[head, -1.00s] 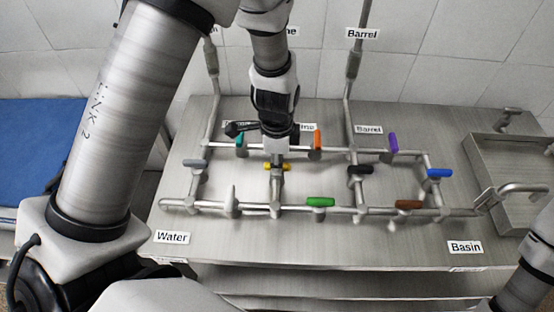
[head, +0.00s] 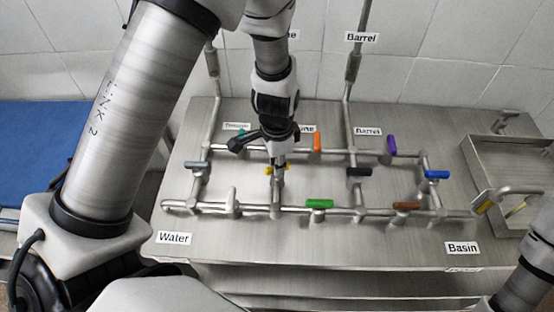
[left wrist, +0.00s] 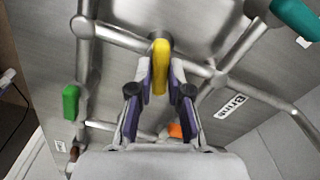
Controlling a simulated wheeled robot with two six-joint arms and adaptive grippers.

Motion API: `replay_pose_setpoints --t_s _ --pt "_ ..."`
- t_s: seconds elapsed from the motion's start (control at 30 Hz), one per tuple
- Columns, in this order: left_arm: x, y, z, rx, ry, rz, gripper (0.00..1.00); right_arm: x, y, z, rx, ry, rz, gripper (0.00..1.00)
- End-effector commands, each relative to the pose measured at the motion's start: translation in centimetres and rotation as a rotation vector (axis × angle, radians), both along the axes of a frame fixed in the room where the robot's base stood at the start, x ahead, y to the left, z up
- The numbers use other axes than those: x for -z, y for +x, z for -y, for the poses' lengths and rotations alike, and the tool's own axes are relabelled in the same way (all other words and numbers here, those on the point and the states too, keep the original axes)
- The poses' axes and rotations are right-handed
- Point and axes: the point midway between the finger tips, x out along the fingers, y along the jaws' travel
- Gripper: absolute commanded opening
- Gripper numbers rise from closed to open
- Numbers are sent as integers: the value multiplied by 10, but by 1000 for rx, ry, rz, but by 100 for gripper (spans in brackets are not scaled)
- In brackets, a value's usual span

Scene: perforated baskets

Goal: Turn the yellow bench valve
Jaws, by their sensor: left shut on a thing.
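The yellow valve handle (head: 268,170) sits on the pipe grid on the bench, mostly hidden by my left gripper in the head view. My left gripper (head: 277,172) reaches down over it from above. In the left wrist view, the yellow handle (left wrist: 160,65) lies lengthwise between the two purple-lined fingers (left wrist: 160,88), which are closed around it from both sides. My right gripper is out of the picture.
Other handles stand close by: orange (head: 316,142), green (head: 319,204), grey (head: 198,165), black (head: 359,172), purple (head: 392,146), brown (head: 406,207) and blue (head: 437,174).

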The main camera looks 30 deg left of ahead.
Motion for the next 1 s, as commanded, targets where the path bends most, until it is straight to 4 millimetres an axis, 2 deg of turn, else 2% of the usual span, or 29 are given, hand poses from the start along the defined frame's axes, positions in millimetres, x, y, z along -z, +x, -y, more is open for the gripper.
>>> replay_pose_setpoints --t_s 1.0 --pt "0 -2 0 -949 2 -7 0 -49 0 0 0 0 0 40"
